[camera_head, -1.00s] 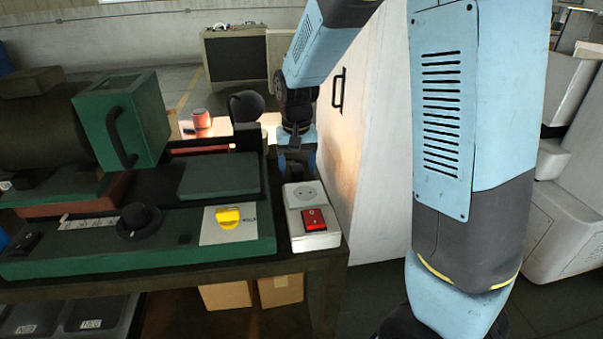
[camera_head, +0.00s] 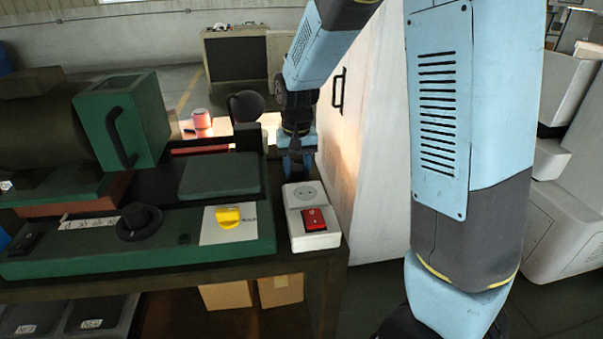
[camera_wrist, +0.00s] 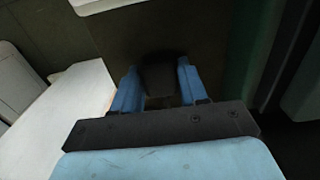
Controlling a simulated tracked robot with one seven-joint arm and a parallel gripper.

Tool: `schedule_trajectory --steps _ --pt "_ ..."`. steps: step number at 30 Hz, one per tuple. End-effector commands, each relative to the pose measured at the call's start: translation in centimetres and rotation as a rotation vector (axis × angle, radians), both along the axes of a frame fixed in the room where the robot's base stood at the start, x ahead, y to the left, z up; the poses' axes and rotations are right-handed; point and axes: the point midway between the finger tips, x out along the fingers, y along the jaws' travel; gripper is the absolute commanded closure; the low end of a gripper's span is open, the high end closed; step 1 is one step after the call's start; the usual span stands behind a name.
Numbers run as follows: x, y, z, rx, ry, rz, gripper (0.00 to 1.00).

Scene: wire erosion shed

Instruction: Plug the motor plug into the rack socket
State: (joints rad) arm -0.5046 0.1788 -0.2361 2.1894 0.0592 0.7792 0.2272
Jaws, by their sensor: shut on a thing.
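The motor plug (camera_wrist: 158,76) is a dark block between the two blue fingers of my gripper (camera_wrist: 158,84) in the wrist view. My gripper is shut on it. In the head view my gripper (camera_head: 297,166) is just behind the socket box, at the right end of the bench, and the plug cannot be made out clearly there. The rack socket (camera_head: 309,194) is a round pale outlet on top of a white box, behind a red rocker switch (camera_head: 314,219). Its face is uncovered, and the plug is apart from it.
A green machine with a yellow knob (camera_head: 228,217) and a black knob (camera_head: 138,221) fills the bench left of the box. A tall white cabinet (camera_head: 365,150) stands close at the right. A red cylinder (camera_head: 202,119) stands behind the machine.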

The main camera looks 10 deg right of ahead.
Motion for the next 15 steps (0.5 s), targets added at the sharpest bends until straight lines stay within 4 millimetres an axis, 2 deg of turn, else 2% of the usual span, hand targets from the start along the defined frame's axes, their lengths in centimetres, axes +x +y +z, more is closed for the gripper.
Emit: schedule_trajectory --steps 8,11,15 --pt "0.0 0.0 0.2 0.001 -0.001 0.000 0.84" --pt "0.1 0.0 0.9 0.001 -0.002 0.000 0.84" --pt "0.1 0.1 3.0 0.003 -0.004 0.001 0.84"
